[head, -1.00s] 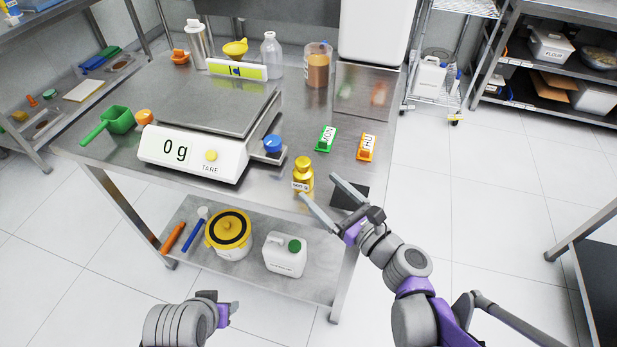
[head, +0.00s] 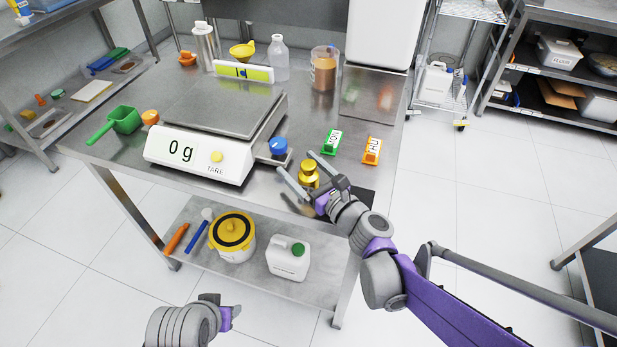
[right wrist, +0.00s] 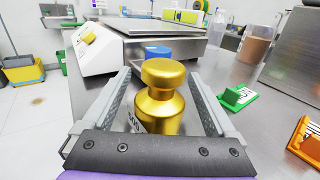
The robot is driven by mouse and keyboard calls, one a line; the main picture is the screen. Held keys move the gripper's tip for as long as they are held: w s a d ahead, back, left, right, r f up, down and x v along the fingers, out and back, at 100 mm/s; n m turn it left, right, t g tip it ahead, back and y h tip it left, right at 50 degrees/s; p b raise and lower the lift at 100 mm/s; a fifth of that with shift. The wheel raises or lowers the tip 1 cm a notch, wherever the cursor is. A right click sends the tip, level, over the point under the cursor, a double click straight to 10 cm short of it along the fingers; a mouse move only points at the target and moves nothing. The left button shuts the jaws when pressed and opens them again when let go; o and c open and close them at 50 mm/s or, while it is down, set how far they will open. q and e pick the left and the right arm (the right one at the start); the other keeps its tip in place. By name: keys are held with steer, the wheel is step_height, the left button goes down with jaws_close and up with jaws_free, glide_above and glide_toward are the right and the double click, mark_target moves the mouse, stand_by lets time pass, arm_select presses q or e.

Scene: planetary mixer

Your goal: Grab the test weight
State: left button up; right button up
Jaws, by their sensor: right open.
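The test weight (head: 309,174) is a golden knobbed cylinder standing upright on the steel table near its front edge, right of the scale. My right gripper (head: 304,166) is open, with one finger on each side of the weight. In the right wrist view the weight (right wrist: 163,98) stands between the two fingers, with visible gaps at its upper part; its base is hidden by the gripper body. My left gripper (head: 228,314) is low at the bottom of the head view, away from the table top; its fingers are not clear.
The scale (head: 200,155) reads 0 g, with a blue-topped item (head: 278,147) at its right side. Green (head: 331,141) and orange (head: 372,150) day-labelled clips lie right of the weight. A dark pad (head: 357,203) lies at the table's front corner.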

steer(key=shift+c, duration=0.4)
jaws_close()
